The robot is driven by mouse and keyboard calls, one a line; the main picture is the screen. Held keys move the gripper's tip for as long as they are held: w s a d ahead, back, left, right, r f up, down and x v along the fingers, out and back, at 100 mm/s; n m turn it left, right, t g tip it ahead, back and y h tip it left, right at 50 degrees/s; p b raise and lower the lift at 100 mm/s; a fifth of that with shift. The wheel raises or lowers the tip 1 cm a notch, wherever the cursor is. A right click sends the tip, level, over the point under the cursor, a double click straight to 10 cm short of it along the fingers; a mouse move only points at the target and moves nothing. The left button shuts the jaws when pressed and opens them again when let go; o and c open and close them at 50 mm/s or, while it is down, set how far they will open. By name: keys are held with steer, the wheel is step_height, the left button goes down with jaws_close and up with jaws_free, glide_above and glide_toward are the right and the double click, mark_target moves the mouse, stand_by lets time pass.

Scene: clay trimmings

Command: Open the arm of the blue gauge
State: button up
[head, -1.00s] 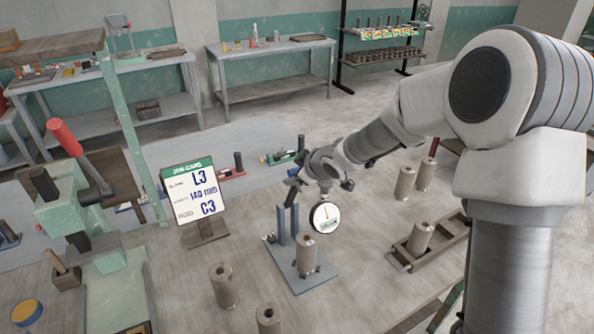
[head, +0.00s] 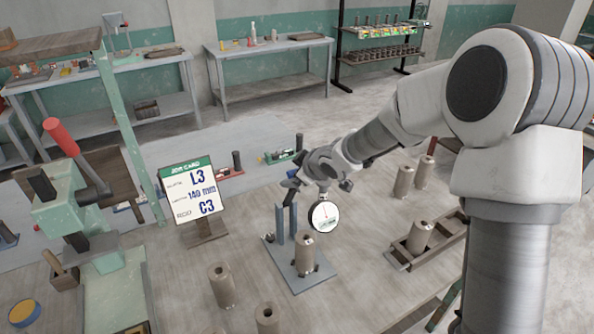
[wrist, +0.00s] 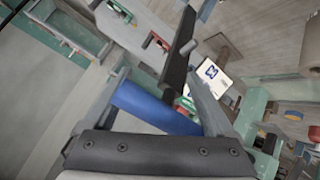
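A gauge with a blue-grey base plate (head: 300,280), upright posts (head: 281,224) and a round white dial (head: 323,215) stands mid-table in the head view. A clay-coloured cylinder (head: 305,254) stands upright on its plate. My gripper (head: 290,189) is at the top of the posts, left of the dial. In the wrist view my gripper (wrist: 160,95) has its fingers wide apart, with a blue cylinder (wrist: 150,104) lying across the gap. A dark bar (wrist: 178,55) runs up from it. I cannot tell whether the fingers touch the blue cylinder.
A job card (head: 192,190) stands left of the gauge. Loose cylinders stand in front (head: 222,286) and to the right (head: 404,181). A wooden tray (head: 443,240) holds one at right. A green press with a red handle (head: 60,137) is at left.

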steer(key=shift+s+d+r, duration=0.2)
steer(key=shift+s+r, duration=0.05)
steer(key=shift+r, duration=0.15)
steer(key=p+v, duration=0.4)
steer(key=v, duration=1.2)
steer(key=shift+s, duration=0.25)
steer(key=shift+d+f, duration=0.15)
